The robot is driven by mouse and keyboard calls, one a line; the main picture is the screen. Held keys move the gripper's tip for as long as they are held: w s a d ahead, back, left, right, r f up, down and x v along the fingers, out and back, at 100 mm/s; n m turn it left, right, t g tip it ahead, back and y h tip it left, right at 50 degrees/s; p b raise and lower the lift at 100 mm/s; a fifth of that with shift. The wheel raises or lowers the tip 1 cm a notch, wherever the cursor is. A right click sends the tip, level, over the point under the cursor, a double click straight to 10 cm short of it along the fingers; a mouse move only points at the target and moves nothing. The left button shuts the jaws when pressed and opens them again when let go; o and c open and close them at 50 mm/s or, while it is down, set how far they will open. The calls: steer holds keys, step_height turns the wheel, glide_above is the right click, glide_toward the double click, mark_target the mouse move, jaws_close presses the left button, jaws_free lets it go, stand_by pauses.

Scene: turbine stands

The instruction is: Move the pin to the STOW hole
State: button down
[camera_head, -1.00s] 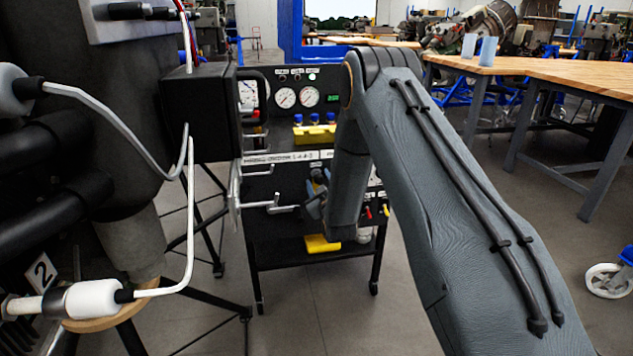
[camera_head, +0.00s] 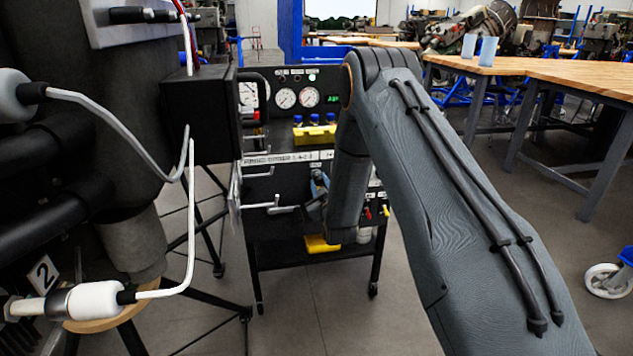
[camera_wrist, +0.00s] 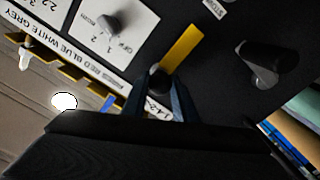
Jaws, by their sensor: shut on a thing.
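The pin is seen in the wrist view as a dark round head (camera_wrist: 159,81) with a yellow tag (camera_wrist: 182,48) sticking up and to the right. My gripper (camera_wrist: 161,95) is shut on it, with blue-grey fingers on both sides. The pin's lower end is hidden, so I cannot tell whether it sits in a hole. A white STOW label (camera_wrist: 214,7) is cut off at the top edge; I cannot make out its hole. In the head view my gripper (camera_head: 317,203) is small and partly hidden beside my arm, in front of the black cart.
A dark knob or peg (camera_wrist: 260,64) stands out from the panel right of the pin. A rotary switch (camera_wrist: 116,23) is at upper left. The black cart (camera_head: 290,165) carries gauges and hooks. The turbine (camera_head: 70,150) with cables fills the left; wooden tables (camera_head: 560,70) stand right.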

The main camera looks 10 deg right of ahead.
steer(key=shift+s, duration=0.25)
steer(key=s+p, duration=0.4)
steer(key=s, duration=0.3)
steer(key=shift+s, duration=0.15)
stand_by(0.8)
